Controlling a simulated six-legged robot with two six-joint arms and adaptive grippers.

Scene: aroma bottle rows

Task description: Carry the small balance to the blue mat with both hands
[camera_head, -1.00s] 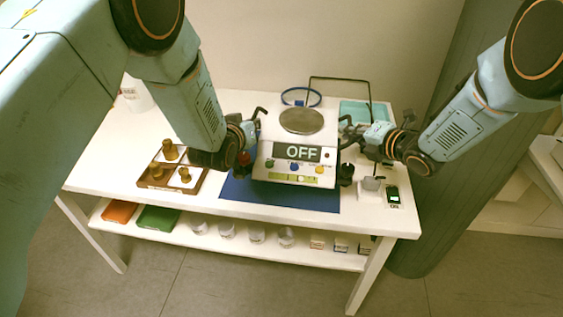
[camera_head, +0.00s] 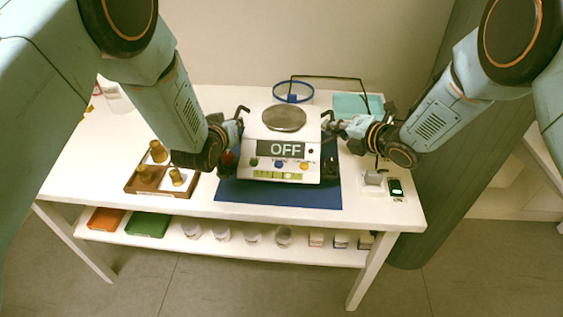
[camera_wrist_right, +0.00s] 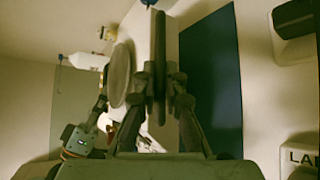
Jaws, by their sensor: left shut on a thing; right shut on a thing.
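The small balance (camera_head: 281,149) is white, with a round metal pan (camera_head: 285,117) on top and a display reading OFF. It is over the blue mat (camera_head: 328,190), and mat shows in front of it and at both sides. Whether its base touches the mat is hidden. My left gripper (camera_head: 241,124) is shut on the balance's left side. My right gripper (camera_head: 328,122) is shut on its right side. In the right wrist view my right gripper's fingers (camera_wrist_right: 160,85) close on the balance's edge, with the pan (camera_wrist_right: 120,75) and the blue mat (camera_wrist_right: 212,85) either side.
A brown tray (camera_head: 133,188) with brass weights stands left of the mat. A small grey weight (camera_head: 373,178) and a dark device (camera_head: 396,188) sit at the right. A blue ring (camera_head: 280,91) and a teal tray (camera_head: 352,101) are behind the balance. The lower shelf (camera_head: 300,250) holds jars and boxes.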

